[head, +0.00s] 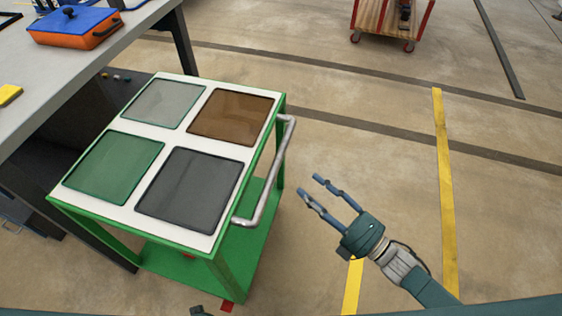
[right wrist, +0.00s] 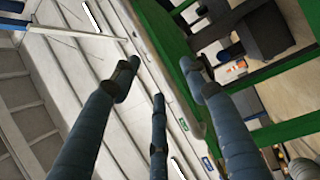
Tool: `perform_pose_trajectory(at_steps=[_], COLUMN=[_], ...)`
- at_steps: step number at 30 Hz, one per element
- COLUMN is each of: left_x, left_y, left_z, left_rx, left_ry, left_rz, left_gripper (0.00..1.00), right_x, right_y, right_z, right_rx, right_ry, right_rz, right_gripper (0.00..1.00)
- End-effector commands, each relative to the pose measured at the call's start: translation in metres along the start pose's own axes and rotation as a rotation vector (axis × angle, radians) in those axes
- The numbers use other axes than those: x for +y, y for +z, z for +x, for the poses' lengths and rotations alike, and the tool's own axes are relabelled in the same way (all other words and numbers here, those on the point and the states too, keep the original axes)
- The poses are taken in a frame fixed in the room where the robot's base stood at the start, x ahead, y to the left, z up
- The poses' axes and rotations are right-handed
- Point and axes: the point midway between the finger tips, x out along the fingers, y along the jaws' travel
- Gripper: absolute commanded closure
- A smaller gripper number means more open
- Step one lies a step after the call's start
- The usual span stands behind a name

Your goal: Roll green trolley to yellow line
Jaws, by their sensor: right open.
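The green trolley (head: 235,265) stands upright at left of centre in the head view, beside the workbench. Its white top holds four coloured panels, and a silver handle (head: 268,180) sticks out on its right side. The yellow line (head: 445,190) runs along the floor to the right, apart from the trolley. A shorter yellow strip (head: 352,285) shows nearer, partly hidden by my arm. My right gripper (head: 310,186) is open and empty, to the right of the handle and not touching it. Its spread fingers show in the right wrist view (right wrist: 160,85).
A grey workbench (head: 75,65) with an orange and blue toolbox (head: 75,27) stands close along the trolley's left. A red cart (head: 392,18) stands at the back. The floor between trolley and yellow line is clear apart from my right arm.

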Motion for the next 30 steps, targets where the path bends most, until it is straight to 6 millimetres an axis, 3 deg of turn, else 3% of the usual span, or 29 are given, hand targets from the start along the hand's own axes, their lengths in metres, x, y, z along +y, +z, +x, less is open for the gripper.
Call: perform_pose_trajectory(at_steps=[1, 8, 21, 30], left_x=[0.000, 0.000, 0.000, 0.000], left_y=[0.001, -0.001, 0.003, 0.003], left_z=[0.008, 0.005, 0.008, 0.008], left_rx=[0.000, 0.000, -0.002, -0.002], left_ry=[-0.001, -0.001, 0.000, 0.000], left_rz=[0.000, -0.001, 0.000, 0.001], left_gripper=[1.00, 1.00, 1.00, 1.00], right_x=[-0.001, 0.012, 0.014, 0.013], right_y=[-0.007, -0.016, -0.018, -0.020], right_z=[0.000, 0.019, 0.095, 0.111], right_rx=[0.028, 0.056, 0.052, 0.051], right_ry=[0.019, 0.045, 0.041, 0.039], right_rz=[-0.024, -0.052, -0.050, -0.049], right_gripper=[0.55, 0.55, 0.55, 0.55])
